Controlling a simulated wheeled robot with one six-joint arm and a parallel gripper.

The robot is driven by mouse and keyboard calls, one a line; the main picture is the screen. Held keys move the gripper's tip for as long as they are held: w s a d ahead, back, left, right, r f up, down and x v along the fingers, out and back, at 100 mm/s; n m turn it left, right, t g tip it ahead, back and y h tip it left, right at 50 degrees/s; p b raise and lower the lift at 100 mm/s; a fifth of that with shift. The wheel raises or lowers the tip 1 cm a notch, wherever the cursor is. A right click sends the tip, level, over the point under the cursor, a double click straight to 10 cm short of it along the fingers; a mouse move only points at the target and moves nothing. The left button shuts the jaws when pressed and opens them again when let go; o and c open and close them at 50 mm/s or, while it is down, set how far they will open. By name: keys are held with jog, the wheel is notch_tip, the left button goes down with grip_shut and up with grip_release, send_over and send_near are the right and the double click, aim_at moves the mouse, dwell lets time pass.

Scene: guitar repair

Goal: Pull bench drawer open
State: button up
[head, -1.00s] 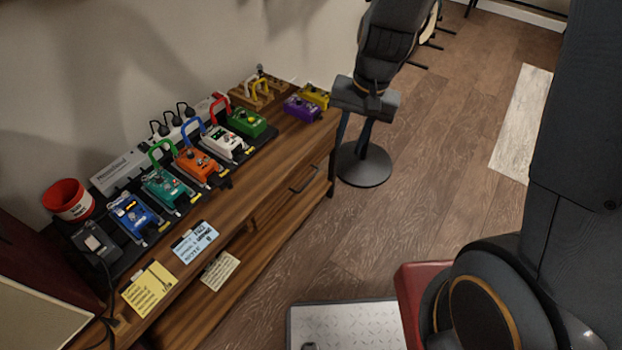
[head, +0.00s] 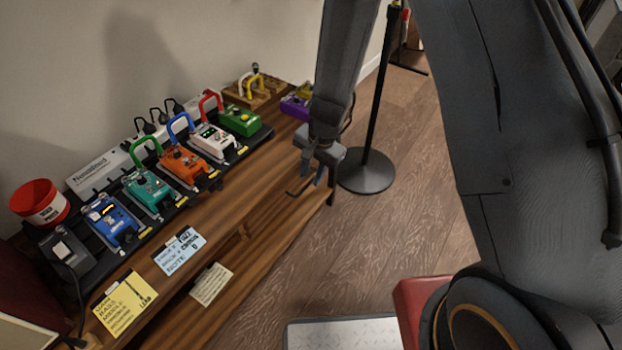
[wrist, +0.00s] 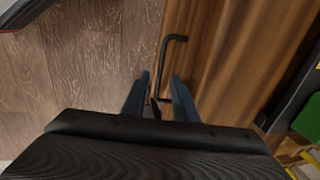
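The wooden bench (head: 232,218) stands along the wall, and its drawer front (wrist: 215,60) looks flush with it. The black bar handle (head: 299,188) is partly covered by my gripper (head: 318,172) in the head view. In the wrist view the handle (wrist: 164,62) runs lengthwise down the picture, with a bent far end. My gripper (wrist: 158,77) is open there, one finger on each side of the handle's near part. I cannot tell whether either finger touches it.
Several colored pedals (head: 184,163) stand on the bench top, with a red cup (head: 40,203) at the left end. A dark stand with a round base (head: 366,172) is just beyond the bench's right end.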

jog(key=shift+w+a+f, duration=0.1)
jog(key=shift+f, duration=0.7)
grip_shut()
dwell(0.9)
